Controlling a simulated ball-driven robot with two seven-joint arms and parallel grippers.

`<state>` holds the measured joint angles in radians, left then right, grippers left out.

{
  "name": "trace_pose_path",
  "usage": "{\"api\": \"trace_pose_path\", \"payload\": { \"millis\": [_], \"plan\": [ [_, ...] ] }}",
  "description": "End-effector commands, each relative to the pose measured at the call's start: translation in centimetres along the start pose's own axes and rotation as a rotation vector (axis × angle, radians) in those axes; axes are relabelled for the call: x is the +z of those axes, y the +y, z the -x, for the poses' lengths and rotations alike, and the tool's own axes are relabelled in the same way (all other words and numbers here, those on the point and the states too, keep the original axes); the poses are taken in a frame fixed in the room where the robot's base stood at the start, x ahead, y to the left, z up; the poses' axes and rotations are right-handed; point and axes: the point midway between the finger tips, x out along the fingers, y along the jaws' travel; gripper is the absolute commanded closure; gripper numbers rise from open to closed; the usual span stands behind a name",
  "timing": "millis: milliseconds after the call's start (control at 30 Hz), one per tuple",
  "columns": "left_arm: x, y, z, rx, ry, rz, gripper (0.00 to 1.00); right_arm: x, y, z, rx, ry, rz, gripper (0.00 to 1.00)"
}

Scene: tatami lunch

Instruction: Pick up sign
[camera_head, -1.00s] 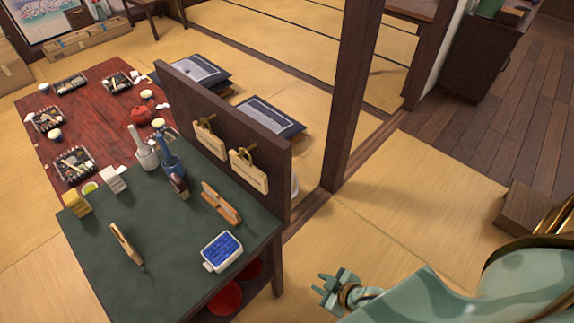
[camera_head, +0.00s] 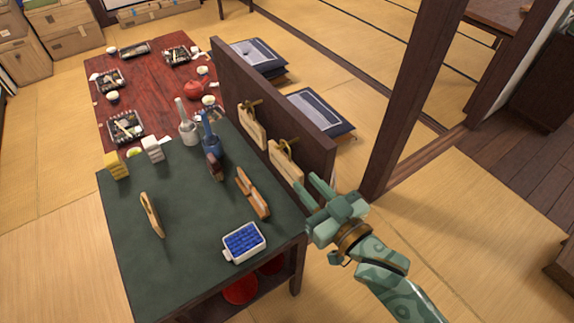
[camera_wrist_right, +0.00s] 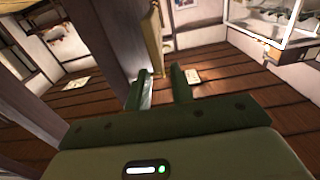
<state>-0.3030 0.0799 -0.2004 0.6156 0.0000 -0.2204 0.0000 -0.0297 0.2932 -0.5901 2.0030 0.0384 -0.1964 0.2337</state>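Two pale wooden signs hang from brass hooks on the dark upright panel (camera_head: 300,128) at the table's right side. The nearer sign (camera_head: 286,163) is close to my right gripper, and the farther sign (camera_head: 252,128) hangs to its left. My right gripper (camera_head: 312,190) is open, its two fingers apart and pointing toward the nearer sign; I cannot tell whether they touch it. In the right wrist view the open fingers (camera_wrist_right: 161,85) have nothing between them. A narrow tan upright piece (camera_wrist_right: 153,45) stands beyond them, perhaps a sign seen edge-on. My left gripper is not in view.
The green table (camera_head: 190,240) bears a blue-and-white box (camera_head: 244,242), a wooden block (camera_head: 252,193), a wooden piece (camera_head: 151,214), and bottles. A dark wooden post (camera_head: 420,90) stands right of the panel. Tatami floor (camera_head: 480,230) is clear at right.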

Motion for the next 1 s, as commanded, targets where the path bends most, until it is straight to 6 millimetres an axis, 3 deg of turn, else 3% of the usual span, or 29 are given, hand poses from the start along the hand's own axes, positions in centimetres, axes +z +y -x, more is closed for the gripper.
{"api": "trace_pose_path", "payload": {
  "millis": [167, 467, 733, 833, 1000],
  "plan": [
    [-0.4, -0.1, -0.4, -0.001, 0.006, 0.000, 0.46, 0.1, 0.1, -1.4, 0.000, 0.001, 0.000, 0.76],
    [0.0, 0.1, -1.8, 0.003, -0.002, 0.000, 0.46, 0.9, 0.3, -5.8, 0.000, 0.001, -0.001, 0.76],
    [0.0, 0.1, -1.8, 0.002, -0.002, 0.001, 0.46, 0.7, 0.3, -6.3, 0.000, -0.001, 0.001, 0.76],
    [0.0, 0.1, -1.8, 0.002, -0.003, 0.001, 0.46, 0.7, 0.3, -6.3, 0.000, -0.001, 0.001, 1.00],
    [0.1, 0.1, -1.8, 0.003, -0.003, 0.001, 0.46, 0.7, 0.3, -6.2, 0.000, -0.001, 0.001, 1.00]
  ]
}}
